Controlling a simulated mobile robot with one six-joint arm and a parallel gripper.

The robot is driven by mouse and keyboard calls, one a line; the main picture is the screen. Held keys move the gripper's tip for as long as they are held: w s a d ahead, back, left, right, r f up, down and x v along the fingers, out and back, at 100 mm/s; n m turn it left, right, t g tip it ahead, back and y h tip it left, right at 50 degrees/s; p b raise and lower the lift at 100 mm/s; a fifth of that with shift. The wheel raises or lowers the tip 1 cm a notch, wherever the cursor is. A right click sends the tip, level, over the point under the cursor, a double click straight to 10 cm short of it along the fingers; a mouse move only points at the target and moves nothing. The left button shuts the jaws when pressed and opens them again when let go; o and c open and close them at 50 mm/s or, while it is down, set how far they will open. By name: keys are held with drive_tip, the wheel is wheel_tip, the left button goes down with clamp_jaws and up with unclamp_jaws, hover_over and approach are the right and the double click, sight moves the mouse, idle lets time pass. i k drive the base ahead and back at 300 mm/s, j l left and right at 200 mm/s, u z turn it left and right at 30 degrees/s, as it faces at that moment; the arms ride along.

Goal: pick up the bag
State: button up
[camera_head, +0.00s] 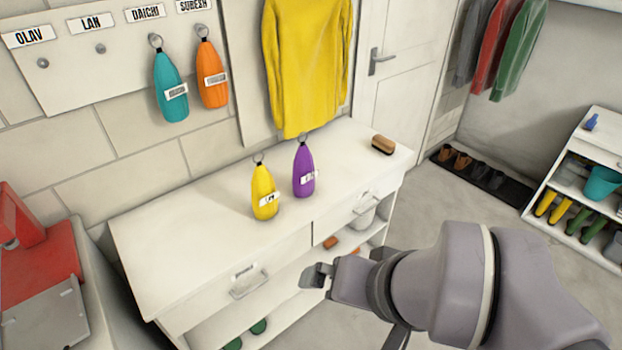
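Two small bag-like pouches with ring tops and white name tags stand on the white cabinet top: a yellow one (264,184) and a purple one (303,160) to its right. Two similar ones, teal (170,75) and orange (211,65), hang from hooks on the name board. Which one the task calls the bag I cannot tell. My gripper (318,276) shows in front of the cabinet, below and to the right of the yellow pouch in the picture, apart from all pouches. Nothing shows held in it. Its finger gap is not clear from here.
The cabinet top (175,220) is mostly bare, with a brown brush (383,144) at its right end. A yellow garment (305,60) hangs behind it. A drawer handle (249,286) juts from the front. A red object (35,240) stands at left. A shoe mat and shelf are at right.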

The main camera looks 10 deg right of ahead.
sight(305, 174)
drive_tip(key=i+j+z, duration=0.2)
drive_tip(key=i+z, duration=0.2)
drive_tip(key=i+j+z, duration=0.25)
drive_tip(key=z, duration=0.2)
drive_tip(key=i+j+z, duration=0.4)
drive_tip(key=k, duration=0.05)
